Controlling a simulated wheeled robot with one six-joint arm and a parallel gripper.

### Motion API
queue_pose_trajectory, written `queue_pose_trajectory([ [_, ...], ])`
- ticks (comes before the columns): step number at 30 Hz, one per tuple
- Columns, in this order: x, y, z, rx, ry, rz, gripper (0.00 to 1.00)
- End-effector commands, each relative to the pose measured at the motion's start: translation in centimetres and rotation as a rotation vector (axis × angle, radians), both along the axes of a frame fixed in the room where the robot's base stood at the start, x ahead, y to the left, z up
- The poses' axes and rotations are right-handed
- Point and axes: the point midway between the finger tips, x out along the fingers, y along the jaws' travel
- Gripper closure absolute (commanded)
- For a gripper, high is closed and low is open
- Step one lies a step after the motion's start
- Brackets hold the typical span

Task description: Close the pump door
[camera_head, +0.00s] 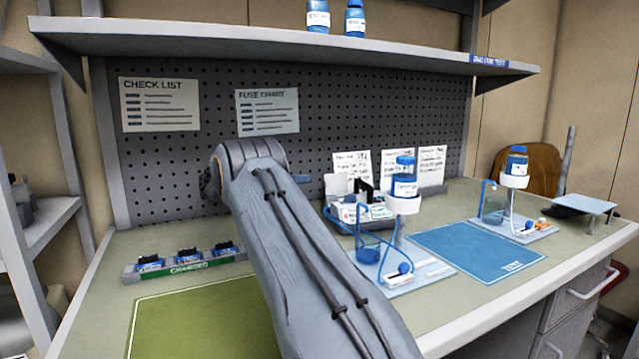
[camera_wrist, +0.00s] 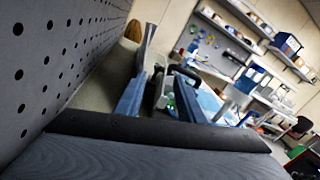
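A small white-and-grey box-like device (camera_head: 349,212), which looks like the pump, stands at the back of the bench beside a bottle stand. Dark upright parts (camera_head: 364,190) rise at its top. I cannot tell its door's angle. My arm crosses the middle of the head view and hides most of my gripper there. In the wrist view my gripper (camera_wrist: 159,92) shows two blue-grey fingers set apart, pointing along the pegboard. A pale object and a dark shape show between and beyond them. I see nothing held, and contact with the pump cannot be made out.
The pegboard (camera_head: 330,110) is close beside my gripper. A blue-capped bottle (camera_head: 404,178) stands on a holder with blue tubing and a beaker (camera_head: 368,249). A blue mat (camera_head: 476,250) is clear. A second bottle stand (camera_head: 515,181) is farther right. A charging tray (camera_head: 187,268) sits left.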

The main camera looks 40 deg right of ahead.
Motion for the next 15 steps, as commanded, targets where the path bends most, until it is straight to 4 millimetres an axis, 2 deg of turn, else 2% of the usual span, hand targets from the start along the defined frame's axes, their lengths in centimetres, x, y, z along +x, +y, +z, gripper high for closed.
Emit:
queue_pose_trajectory([
  [15, -2.7, -6.3, 0.1, 0.002, -0.001, -0.001, 0.65],
])
